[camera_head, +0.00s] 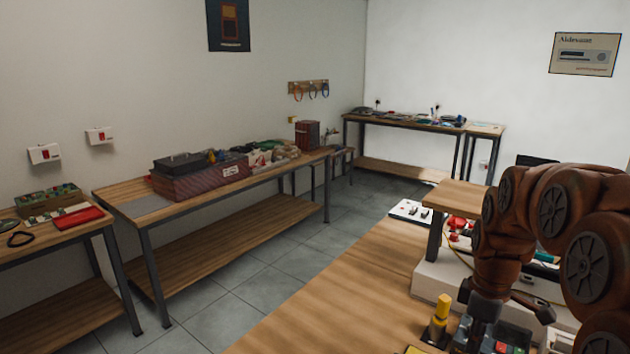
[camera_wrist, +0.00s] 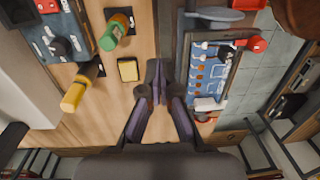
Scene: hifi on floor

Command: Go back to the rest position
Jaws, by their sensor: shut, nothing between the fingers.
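My gripper (camera_wrist: 156,84) shows in the wrist view, with its two dark fingers together and nothing between them. It points down over a wooden table top (camera_wrist: 128,51). In the head view my brown arm rises at the right and bends down toward the wooden table (camera_head: 335,285); the fingertips are hard to make out there. A yellow-topped cylinder (camera_head: 441,310) stands close to the wrist and also shows in the wrist view (camera_wrist: 74,95).
A blue panel with small parts (camera_wrist: 212,72) lies right of the fingers. A red piece (camera_wrist: 256,42) is beside it. A raised wooden shelf (camera_head: 470,197) stands behind the arm. Benches with toolboxes (camera_head: 200,180) line the left wall. Tiled floor (camera_head: 245,290) is clear between.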

